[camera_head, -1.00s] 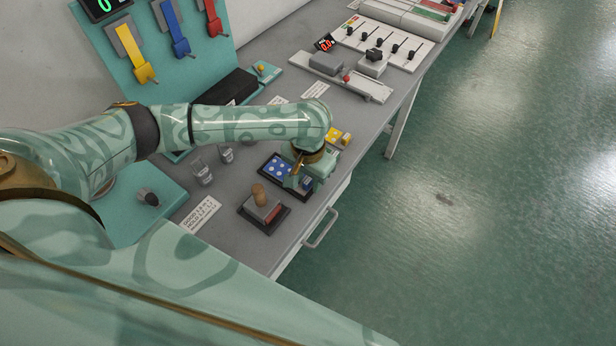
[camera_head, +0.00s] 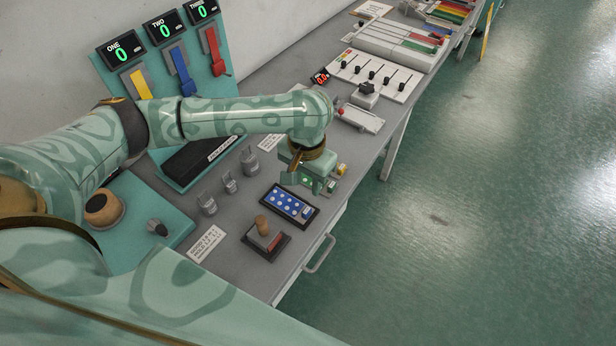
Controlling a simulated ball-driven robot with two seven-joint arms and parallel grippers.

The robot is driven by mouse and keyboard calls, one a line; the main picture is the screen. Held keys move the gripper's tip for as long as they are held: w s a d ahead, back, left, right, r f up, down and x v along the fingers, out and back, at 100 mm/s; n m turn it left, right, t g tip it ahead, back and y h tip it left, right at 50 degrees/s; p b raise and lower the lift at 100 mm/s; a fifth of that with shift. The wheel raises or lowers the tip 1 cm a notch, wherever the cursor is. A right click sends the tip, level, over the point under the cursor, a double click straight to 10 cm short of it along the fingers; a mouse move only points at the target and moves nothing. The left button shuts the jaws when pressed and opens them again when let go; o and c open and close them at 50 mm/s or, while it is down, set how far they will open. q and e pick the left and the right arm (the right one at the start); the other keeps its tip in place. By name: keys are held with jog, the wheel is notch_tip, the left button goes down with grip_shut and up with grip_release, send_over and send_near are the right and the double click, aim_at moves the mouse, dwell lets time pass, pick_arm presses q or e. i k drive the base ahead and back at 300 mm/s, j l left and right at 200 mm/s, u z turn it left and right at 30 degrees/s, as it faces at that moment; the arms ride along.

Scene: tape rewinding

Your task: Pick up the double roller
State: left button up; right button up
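I cannot single out a double roller with certainty. My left gripper (camera_head: 305,184) points down over the bench, just beyond a blue block with white dots (camera_head: 288,204). Its fingers look spread apart, and I see no held thing between them. A small yellow-topped item (camera_head: 341,169) lies just right of the gripper, partly hidden by it. A wooden-handled grey block (camera_head: 264,234) sits on a dark tray nearer to me. My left forearm hides part of the bench behind the gripper. My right gripper is out of view.
A teal panel with three levers (camera_head: 181,72) rises at the back left. A slider board (camera_head: 375,74) lies farther along the grey bench. A drawer handle (camera_head: 319,254) sticks out in front.

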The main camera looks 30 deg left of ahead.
aim_at(264, 232)
jog(key=k+l, duration=0.3)
jog(key=k, duration=0.15)
jog(key=k+l, duration=0.35)
jog(key=k, duration=0.1)
